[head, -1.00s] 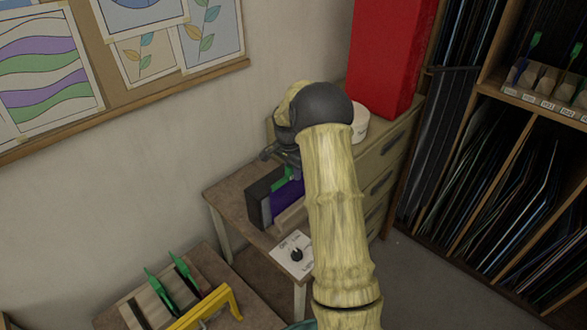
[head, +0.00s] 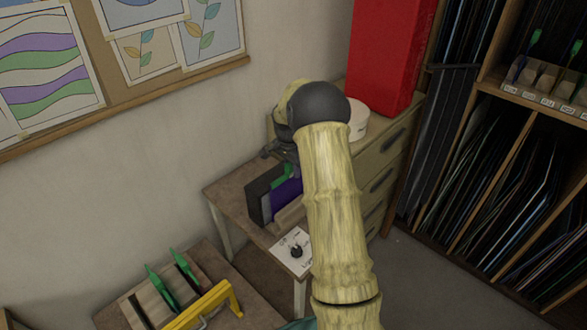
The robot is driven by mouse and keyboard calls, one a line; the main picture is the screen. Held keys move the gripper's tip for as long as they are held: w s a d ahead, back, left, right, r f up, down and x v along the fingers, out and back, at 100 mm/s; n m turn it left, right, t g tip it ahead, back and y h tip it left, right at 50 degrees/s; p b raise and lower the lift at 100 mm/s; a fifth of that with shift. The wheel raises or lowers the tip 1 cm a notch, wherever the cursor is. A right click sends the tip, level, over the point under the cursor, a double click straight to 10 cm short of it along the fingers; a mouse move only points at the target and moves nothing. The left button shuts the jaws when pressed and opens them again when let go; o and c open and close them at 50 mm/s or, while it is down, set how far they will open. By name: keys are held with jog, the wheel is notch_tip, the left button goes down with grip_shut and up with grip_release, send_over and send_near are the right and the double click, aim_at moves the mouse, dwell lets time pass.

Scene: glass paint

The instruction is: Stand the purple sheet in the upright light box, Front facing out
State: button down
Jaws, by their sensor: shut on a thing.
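A green piece (head: 283,175) shows at the sheet's top edge. My gripper (head: 283,153) is above the sheet, shut on its green top piece, as far as I can see. My arm hides the sheet's right part and much of the gripper. I cannot tell whether the sheet rests fully in the box, or which face is its Front.
A dial panel (head: 293,250) lies at the table's front. A rack with green-tipped pieces (head: 165,285) and a yellow handle (head: 207,306) stand lower left. A red box (head: 388,55) and a white round container (head: 359,120) stand on the drawer cabinet (head: 385,150). Shelves of sheets fill the right.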

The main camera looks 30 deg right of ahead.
jog(key=shift+w+a+f, duration=0.15)
jog(key=shift+a+f, duration=0.15)
